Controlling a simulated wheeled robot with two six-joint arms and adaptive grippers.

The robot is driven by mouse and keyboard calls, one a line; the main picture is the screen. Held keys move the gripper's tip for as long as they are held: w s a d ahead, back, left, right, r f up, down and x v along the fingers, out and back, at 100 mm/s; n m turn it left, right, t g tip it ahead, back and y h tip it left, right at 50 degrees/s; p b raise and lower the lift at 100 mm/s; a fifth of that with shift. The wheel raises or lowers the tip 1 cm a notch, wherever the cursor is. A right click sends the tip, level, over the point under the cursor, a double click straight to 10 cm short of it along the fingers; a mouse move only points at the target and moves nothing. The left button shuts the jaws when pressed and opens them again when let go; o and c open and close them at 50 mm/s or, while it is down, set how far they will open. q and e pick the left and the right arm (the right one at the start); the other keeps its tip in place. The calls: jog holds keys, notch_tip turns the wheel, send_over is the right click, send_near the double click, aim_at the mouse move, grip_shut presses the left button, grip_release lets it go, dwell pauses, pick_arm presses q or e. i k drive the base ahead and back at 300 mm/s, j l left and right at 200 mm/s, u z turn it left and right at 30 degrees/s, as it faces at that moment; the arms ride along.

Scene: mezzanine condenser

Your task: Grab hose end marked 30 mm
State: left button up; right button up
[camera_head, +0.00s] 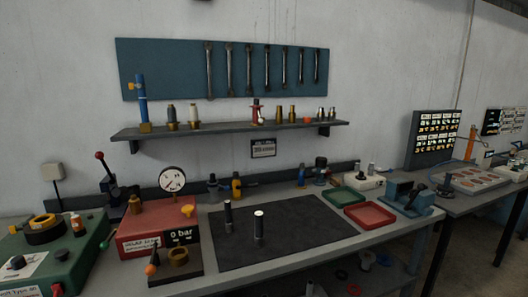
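Two dark upright cylinders, which may be hose ends, stand on the black mat (300,245): one farther back on the left (228,214) and one nearer with a bright top (259,229). Neither of my grippers is in view.
A red test unit (150,222) with a gauge and a "0 bar" display stands left of the mat. A green machine (75,250) is at far left. Green (343,205) and red trays (369,226) and a blue vise (408,196) lie right. The mat is mostly clear.

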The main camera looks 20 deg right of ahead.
aim_at(229, 224)
jog(key=i+l, duration=0.35)
jog(key=i, duration=0.2)
jog(key=i+l, duration=0.35)
jog(key=i, duration=0.2)
jog(key=i+l, duration=0.35)
jog(key=i, duration=0.2)
